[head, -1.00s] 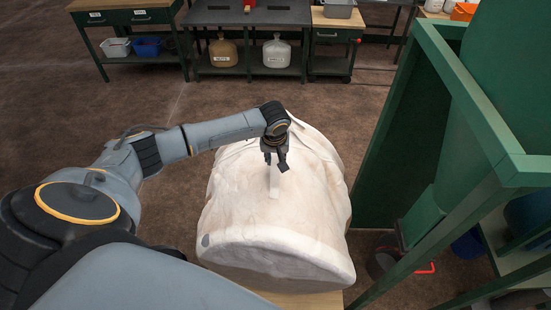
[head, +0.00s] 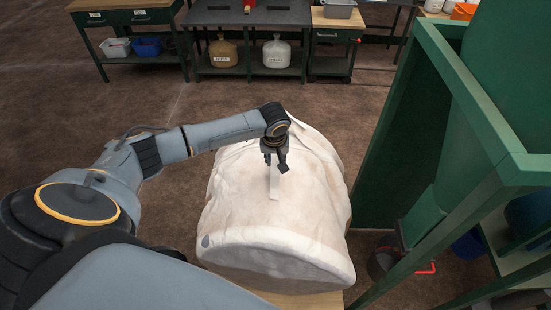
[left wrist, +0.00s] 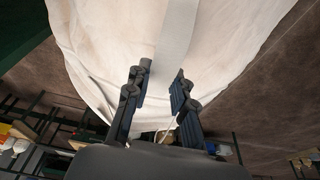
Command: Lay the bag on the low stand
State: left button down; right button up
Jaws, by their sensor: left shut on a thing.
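The big cream cloth bag (head: 275,215) lies tilted in the middle of the head view, its flat round end facing the near edge. A pale strap (head: 274,187) runs along its upper side to my left gripper (head: 275,166), which is over the top of the bag. My left gripper is shut on this strap; in the left wrist view the strap (left wrist: 177,35) runs up from the fingers across the bag (left wrist: 115,40). The low stand (head: 308,301) shows as a light wooden strip under the bag's near end, and the rest is hidden. My right gripper is out of view.
A green frame (head: 463,95) stands close on the right of the bag. A dark bucket (head: 382,263) with a red handle sits at its foot. Benches (head: 250,14) with jugs and bins line the back. Brown floor (head: 120,100) lies open behind and left.

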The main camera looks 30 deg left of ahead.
pick_arm(q)
jog(key=shift+w+f, duration=0.15)
jog(key=shift+f, duration=0.2)
dwell(0.3)
jog(key=c, duration=1.1)
grip_release()
jog(key=shift+o, duration=0.2)
jog(key=shift+s+f, duration=0.3)
jog(key=shift+s, duration=0.05)
jog(key=v, duration=1.2)
jog(key=shift+r, duration=0.25)
